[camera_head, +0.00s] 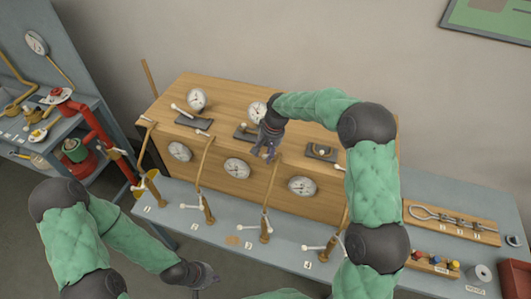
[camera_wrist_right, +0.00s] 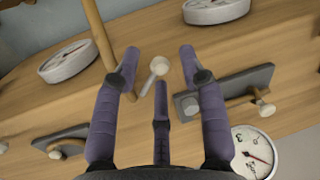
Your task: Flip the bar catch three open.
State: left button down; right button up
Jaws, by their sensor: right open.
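Three dark catch plates sit on the wooden box's top: a left one (camera_head: 194,122), a middle one (camera_head: 244,133) partly behind my right gripper, and a right one (camera_head: 320,153). Their number labels cannot be read. My right gripper (camera_head: 268,153) is beside the middle plate, over the box's front edge. In the right wrist view its fingers (camera_wrist_right: 155,62) are spread, with a pale round-ended lever (camera_wrist_right: 158,68) showing between them; contact cannot be told. Dark plates (camera_wrist_right: 232,90) show to the right and lower left there. My left gripper (camera_head: 205,277) is low at the front, its jaws unclear.
Dial gauges (camera_head: 302,186) and thin wooden posts (camera_head: 207,165) stand along the box (camera_head: 225,90). Levers with white handles line the grey bench. A tool board (camera_head: 452,222) lies at the right. A red-piped shelf unit stands at the left.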

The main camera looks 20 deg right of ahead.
grip_shut()
jog(key=shift+s+d+n, duration=0.15)
jog(key=shift+s+n, duration=0.25)
jog(key=shift+n, duration=0.7)
grip_release()
jog(key=shift+r, duration=0.1)
notch_tip(320, 180, up, 12)
jog(key=d, duration=0.2)
jog(key=shift+s+d+f, duration=0.15)
jog(key=shift+f, duration=0.05)
